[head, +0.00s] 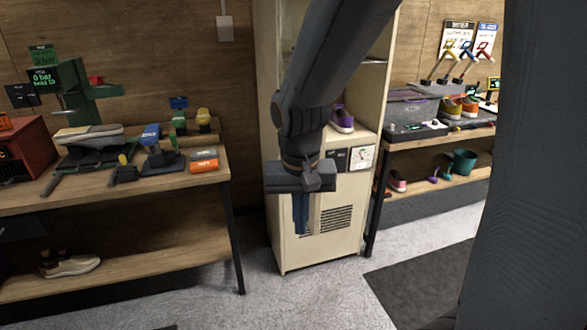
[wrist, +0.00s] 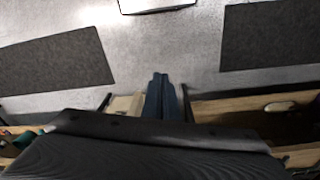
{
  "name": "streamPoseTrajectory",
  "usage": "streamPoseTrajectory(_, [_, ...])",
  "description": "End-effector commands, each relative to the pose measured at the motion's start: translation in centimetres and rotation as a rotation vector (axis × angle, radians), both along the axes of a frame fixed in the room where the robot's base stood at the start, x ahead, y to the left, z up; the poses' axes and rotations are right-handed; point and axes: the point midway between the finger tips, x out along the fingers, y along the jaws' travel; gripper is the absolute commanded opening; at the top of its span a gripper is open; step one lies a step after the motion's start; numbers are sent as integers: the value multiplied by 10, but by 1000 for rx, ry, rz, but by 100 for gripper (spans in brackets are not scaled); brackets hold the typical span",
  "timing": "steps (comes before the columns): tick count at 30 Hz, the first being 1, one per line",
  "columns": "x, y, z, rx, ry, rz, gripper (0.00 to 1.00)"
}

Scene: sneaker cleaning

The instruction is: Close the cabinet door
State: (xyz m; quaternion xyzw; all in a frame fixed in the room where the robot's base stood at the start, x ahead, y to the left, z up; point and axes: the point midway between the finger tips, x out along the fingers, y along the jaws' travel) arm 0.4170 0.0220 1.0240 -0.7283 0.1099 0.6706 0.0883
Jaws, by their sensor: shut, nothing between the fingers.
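The cream cabinet (head: 345,246) stands in the middle of the head view, between two workbenches. Its upper part is open and shows a purple sneaker (head: 342,119) on a shelf. Its lower front has vent slots and looks flush. My arm hides much of the left and middle of the cabinet, so I cannot tell where the door stands. My gripper (head: 301,228) points down in front of the cabinet, its blue fingers shut and empty. In the wrist view the fingers (wrist: 160,82) are together, with a cream piece of the cabinet (wrist: 124,104) just left of them.
A left workbench (head: 120,273) carries tools and boxes, with a shoe on its lower shelf. A right bench (head: 440,190) holds sneakers, a bin and a teal bucket (head: 464,162). The grey floor (head: 315,298) in front is clear, with dark mats (head: 425,285).

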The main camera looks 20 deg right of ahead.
Motion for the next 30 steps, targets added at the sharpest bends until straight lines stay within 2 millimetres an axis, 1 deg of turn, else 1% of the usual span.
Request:
streamPoseTrajectory(1, [17,8,9,-12,1,-69,0])
streamPoseTrajectory(3, [34,17,24,-36,6,-199,0])
streamPoseTrajectory(5, [48,24,38,-60,2,-314,0])
streamPoseTrajectory(9, [78,42,75,-124,-36,-589,0])
streamPoseTrajectory(12, [94,54,101,-164,-83,-775,0])
streamPoseTrajectory(15, [105,64,124,-193,-133,-932,0])
streamPoseTrajectory(18, [111,70,141,-211,-176,-1048,0])
streamPoseTrajectory(21, [114,73,151,-219,-205,-1118,0])
streamPoseTrajectory(24, [115,73,153,-224,-216,-1150,0])
streamPoseTrajectory(26, [115,71,149,-225,-217,-1155,0])
streamPoseTrajectory(30, [115,64,131,-227,-214,-1155,0])
